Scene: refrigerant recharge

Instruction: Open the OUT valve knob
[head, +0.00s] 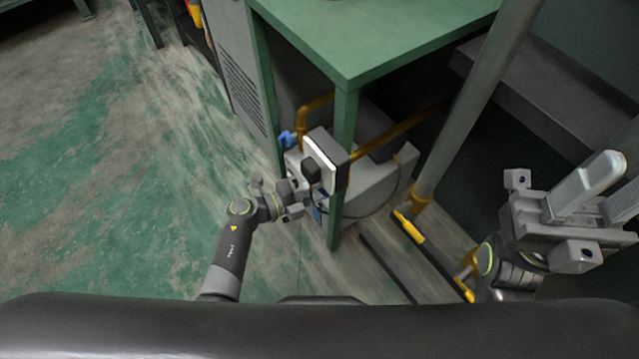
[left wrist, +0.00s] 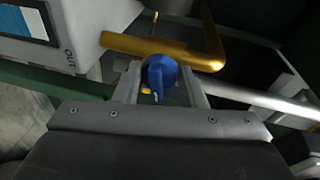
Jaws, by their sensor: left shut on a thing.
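The OUT valve knob (left wrist: 160,74) is blue and sits on a gold pipe (left wrist: 165,50), beside a white housing (left wrist: 85,22) lettered OUT. In the left wrist view my left gripper (left wrist: 161,88) has one finger on each side of the knob and is shut on it. In the head view my left gripper (head: 290,199) is beside the machine (head: 377,186) under the green table. I cannot make out its fingertips or its hold on the knob there. My right gripper (head: 606,188) is at the right, its fingers apart with nothing between them.
The green table (head: 385,38) and its leg (head: 345,150) stand close to my left gripper. Another blue fitting (head: 287,138) shows by the yellow pipe. A grey post (head: 475,100) slants between my arms. The floor at left is clear.

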